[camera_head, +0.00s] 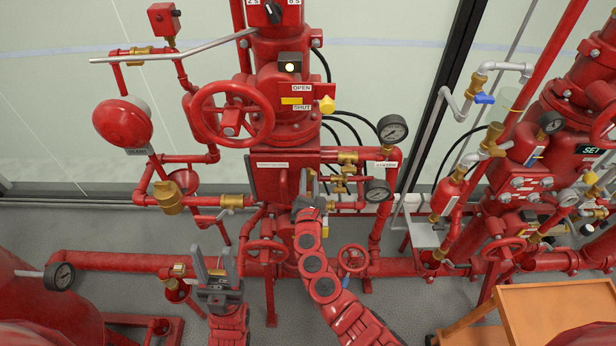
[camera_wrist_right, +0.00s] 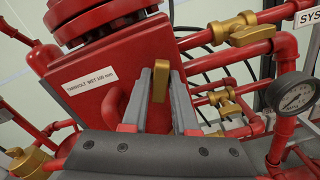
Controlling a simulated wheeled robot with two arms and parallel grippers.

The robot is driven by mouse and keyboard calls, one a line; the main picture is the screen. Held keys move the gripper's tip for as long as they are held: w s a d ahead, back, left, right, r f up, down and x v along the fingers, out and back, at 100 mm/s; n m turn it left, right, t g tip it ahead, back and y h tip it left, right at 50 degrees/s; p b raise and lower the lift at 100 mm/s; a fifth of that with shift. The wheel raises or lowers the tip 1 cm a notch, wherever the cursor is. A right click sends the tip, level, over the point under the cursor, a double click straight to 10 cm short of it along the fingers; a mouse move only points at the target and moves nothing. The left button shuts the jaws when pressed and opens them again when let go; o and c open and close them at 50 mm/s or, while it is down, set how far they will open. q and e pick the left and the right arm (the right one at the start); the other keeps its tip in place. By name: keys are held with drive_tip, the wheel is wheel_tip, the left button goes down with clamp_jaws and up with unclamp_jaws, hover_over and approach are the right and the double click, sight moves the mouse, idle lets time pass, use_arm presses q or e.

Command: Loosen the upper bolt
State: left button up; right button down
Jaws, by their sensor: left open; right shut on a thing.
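A red box-shaped valve body (camera_head: 265,178) with a white label stands at the centre in the head view; its front face (camera_wrist_right: 88,104) also shows in the right wrist view. A brass, bar-shaped piece, seemingly the upper bolt (camera_wrist_right: 160,76), stands upright at the face's right side. My right gripper (camera_head: 308,185) is at that side of the box. In the wrist view its grey fingers flank the brass piece, and it is shut on it. The piece's lower end is hidden. My left gripper (camera_head: 212,262) is open and empty, pointing up, lower left of the box.
A red handwheel (camera_head: 231,113) sits above left of the box. Pressure gauges (camera_head: 391,130) and brass valves (camera_head: 347,160) are close on the right. Red pipes run low behind my grippers. An orange cart (camera_head: 545,310) stands at lower right.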

drive_tip(key=shift+n, duration=0.4)
drive_tip(key=shift+n+p, duration=0.55)
drive_tip(key=shift+n, duration=0.05)
drive_tip(key=shift+a+n, duration=0.1)
drive_tip(key=shift+n, duration=1)
drive_tip(key=c, duration=0.6)
unclamp_jaws()
